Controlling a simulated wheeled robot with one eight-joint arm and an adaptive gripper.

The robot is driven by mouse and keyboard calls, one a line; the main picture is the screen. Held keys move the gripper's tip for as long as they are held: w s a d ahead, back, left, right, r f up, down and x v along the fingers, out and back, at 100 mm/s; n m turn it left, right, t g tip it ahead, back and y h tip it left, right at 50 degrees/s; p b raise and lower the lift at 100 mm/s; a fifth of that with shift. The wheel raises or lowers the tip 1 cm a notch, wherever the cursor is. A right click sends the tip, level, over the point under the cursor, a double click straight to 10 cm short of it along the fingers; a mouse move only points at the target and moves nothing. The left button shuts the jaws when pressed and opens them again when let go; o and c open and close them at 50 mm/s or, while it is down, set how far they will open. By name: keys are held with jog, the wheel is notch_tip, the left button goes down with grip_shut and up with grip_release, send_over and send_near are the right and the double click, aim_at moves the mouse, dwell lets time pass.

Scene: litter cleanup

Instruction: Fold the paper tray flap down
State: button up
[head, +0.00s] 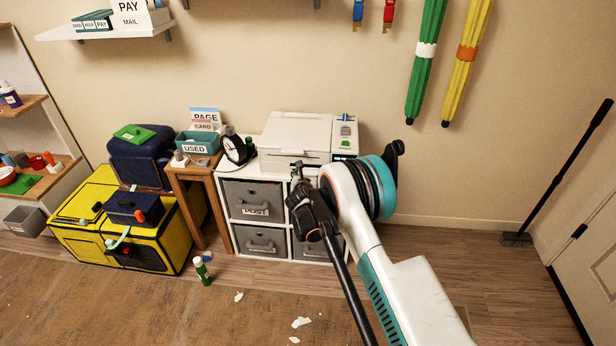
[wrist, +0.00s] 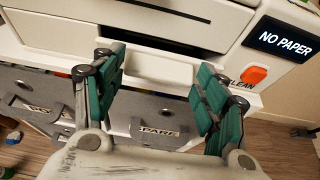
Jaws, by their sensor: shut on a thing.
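A white printer (head: 297,132) stands on a white cabinet against the wall. In the wrist view its front (wrist: 215,18) has a dark slot, and the pale paper tray flap (wrist: 158,68) is just below that slot. My gripper (wrist: 157,82) has its two green-padded fingers at the left and right ends of the flap, shut on it across its width. In the head view my gripper (head: 298,172) is at the printer's front, and my arm partly hides this spot. The flap's exact angle is hard to tell.
The printer's display (wrist: 285,38) reads NO PAPER, above an orange button (wrist: 253,76). Grey drawers (head: 253,198) are below. A wooden side table (head: 187,172) with a blue bin (head: 198,142) stands left. A green bottle (head: 202,270) and white scraps (head: 301,322) are on the floor.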

jog(key=shift+f, duration=0.1)
jog(key=shift+s+f+t, duration=0.35)
jog(key=shift+t, duration=0.35)
jog(key=o, duration=1)
jog(key=shift+o, duration=0.2)
jog(key=v, duration=1.2)
